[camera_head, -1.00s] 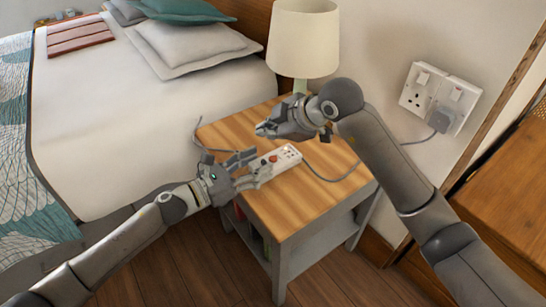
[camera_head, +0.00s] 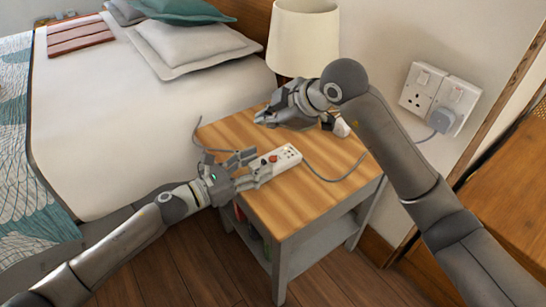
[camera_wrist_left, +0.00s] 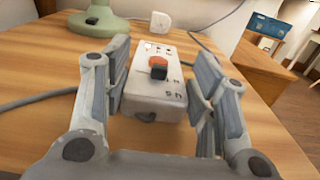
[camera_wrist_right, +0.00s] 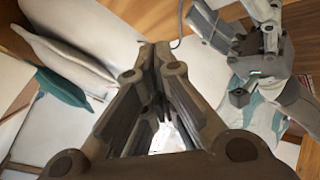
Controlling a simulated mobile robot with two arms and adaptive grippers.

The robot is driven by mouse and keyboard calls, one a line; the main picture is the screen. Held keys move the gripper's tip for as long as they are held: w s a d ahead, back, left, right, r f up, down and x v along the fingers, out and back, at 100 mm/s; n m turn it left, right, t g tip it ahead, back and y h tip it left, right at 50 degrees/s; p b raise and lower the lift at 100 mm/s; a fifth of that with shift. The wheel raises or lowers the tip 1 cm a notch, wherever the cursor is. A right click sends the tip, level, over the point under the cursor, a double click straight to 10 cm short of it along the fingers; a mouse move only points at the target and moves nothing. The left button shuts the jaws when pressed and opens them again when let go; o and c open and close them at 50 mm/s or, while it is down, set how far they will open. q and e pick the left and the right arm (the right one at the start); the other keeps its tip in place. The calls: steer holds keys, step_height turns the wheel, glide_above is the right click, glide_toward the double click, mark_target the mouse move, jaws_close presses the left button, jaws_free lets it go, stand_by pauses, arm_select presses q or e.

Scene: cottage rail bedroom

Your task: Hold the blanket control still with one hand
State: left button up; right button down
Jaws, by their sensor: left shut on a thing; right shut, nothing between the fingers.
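The blanket control (camera_head: 287,157), a white box with a red-orange switch and a dark slider, lies on the wooden top of the bedside table (camera_head: 290,208). It also shows between the fingers in the left wrist view (camera_wrist_left: 146,100). My left gripper (camera_head: 260,168) is shut on the control's near part, a finger along each long side. My right gripper (camera_head: 262,119) is shut and empty above the table's back part, apart from the control. Its closed fingers (camera_wrist_right: 154,52) fill the middle of the right wrist view.
A white plug (camera_head: 341,127) lies behind the control by my right wrist. A grey cable (camera_head: 330,179) crosses the tabletop. The lamp (camera_head: 303,38) stands at the back. A wall socket (camera_head: 440,98) is to the right, the bed (camera_head: 140,110) to the left.

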mark_target(270, 160)
steer(key=shift+r, duration=0.3)
steer(key=shift+f, duration=4.4)
steer(key=shift+f, duration=0.45)
steer(key=shift+f, duration=0.45)
steer(key=shift+r, duration=0.9)
